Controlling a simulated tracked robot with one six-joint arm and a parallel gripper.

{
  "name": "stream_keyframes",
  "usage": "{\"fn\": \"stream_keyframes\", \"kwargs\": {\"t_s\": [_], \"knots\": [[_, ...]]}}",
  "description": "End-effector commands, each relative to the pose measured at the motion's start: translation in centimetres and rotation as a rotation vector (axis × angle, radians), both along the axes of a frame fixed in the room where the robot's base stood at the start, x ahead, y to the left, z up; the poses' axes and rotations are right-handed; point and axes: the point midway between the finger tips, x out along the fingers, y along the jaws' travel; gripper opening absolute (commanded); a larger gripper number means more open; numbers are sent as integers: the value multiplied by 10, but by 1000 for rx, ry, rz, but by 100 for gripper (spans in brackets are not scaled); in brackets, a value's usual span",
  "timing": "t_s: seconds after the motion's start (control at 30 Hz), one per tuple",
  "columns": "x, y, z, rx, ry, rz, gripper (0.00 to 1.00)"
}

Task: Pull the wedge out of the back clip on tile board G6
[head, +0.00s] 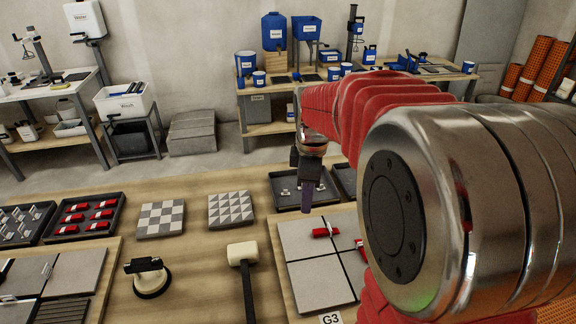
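My gripper (307,204) hangs at the end of my arm, above or in front of the near edge of a dark tray with small white clips. It is small and dark, and I cannot tell whether its fingers are open or shut. A grey tile board labelled G3 (316,283) lies below it to the right. A red wedge (325,231) sits in a white clip on the joint toward the board's back. Another red wedge (360,247) shows partly at the arm's edge. My arm hides the board's right side. No G6 label is visible.
The dark clip tray (278,197) lies behind the board. A mallet (243,262), a suction cup (148,277), two patterned tiles (160,218) and a tray of red wedges (66,230) stand to the left. Another tiled board (75,272) lies at far left. Benches line the back wall.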

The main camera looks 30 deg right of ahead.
Motion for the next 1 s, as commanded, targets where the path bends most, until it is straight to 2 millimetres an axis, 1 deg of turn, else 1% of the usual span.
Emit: {"fn": "stream_keyframes", "kwargs": {"t_s": [0.03,0.2,0.3,0.4,0.53,0.87,1.0], "knots": [[6,-12,-8,2,22,36,39],[21,-46,-33,8,78,185,39],[26,-62,-45,15,102,257,39],[29,-72,-53,21,116,304,39],[30,-76,-57,24,122,329,39],[30,-76,-57,23,121,329,39],[30,-76,-64,23,122,328,39]]}}
